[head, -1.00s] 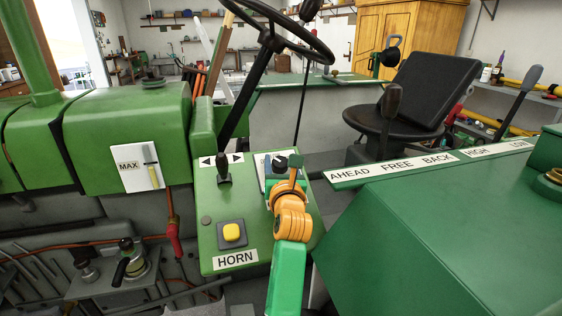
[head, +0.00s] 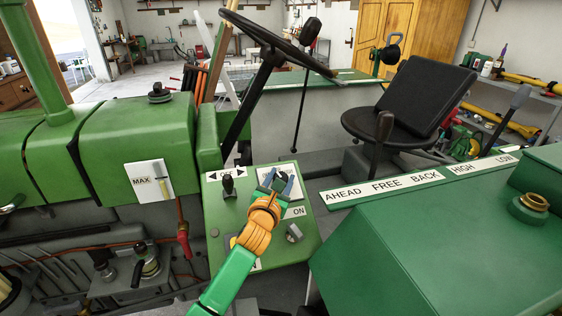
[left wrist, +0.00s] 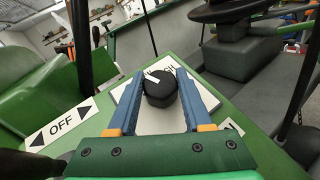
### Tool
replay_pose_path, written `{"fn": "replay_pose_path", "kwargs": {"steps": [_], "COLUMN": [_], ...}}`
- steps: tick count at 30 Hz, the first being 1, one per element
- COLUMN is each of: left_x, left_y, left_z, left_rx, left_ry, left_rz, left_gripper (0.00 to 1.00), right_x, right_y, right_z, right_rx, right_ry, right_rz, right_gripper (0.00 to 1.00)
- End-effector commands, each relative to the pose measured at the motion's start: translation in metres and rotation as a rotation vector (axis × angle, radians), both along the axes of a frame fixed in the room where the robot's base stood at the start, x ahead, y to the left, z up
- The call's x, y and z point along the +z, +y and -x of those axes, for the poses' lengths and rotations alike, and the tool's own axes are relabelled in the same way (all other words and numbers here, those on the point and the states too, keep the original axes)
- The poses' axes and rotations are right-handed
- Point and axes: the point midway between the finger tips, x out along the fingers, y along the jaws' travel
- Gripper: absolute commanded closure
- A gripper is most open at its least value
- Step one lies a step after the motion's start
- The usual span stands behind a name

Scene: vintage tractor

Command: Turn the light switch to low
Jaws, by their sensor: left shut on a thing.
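The light switch is a round black knob (left wrist: 160,90) on a white plate (left wrist: 208,98), set in the green control panel (head: 300,249). A white mark on the knob points to the upper left in the left wrist view. Lettering on the plate behind the knob is partly hidden, so I cannot read the settings. My left gripper (head: 279,181) reaches over the panel from the lower left. Its two blue fingers stand on either side of the knob and are shut on it. In the head view the gripper hides most of the knob. My right gripper does not show.
A lever (head: 228,184) stands by the OFF label (head: 227,175) left of the plate. A grey key-like knob (head: 294,233) sits below the ON label (head: 295,212). My left arm covers most of the horn button. The steering wheel (head: 280,40) hangs above, behind the panel.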

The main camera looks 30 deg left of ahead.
Motion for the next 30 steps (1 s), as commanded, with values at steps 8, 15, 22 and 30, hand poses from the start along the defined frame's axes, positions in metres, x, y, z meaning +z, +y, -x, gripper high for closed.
{"fn": "replay_pose_path", "kwargs": {"steps": [8,15,22,30], "left_x": [0.0002,-0.0004,-0.0005,-0.0001], "left_y": [0.0030,0.0021,0.0009,0.0001], "left_z": [0.0002,-0.0003,-0.0003,-0.0006], "left_rx": [-0.177,-0.282,-0.332,-0.345], "left_ry": [0.078,0.116,0.133,0.135], "left_rz": [-0.076,-0.104,-0.117,-0.118], "left_gripper": [1.00,1.00,1.00,1.00], "right_x": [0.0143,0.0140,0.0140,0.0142], "right_y": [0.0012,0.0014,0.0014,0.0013], "right_z": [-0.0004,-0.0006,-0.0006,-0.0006], "right_rx": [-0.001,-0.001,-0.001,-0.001], "right_ry": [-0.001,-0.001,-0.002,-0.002], "right_rz": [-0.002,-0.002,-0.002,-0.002], "right_gripper": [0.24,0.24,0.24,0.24]}}
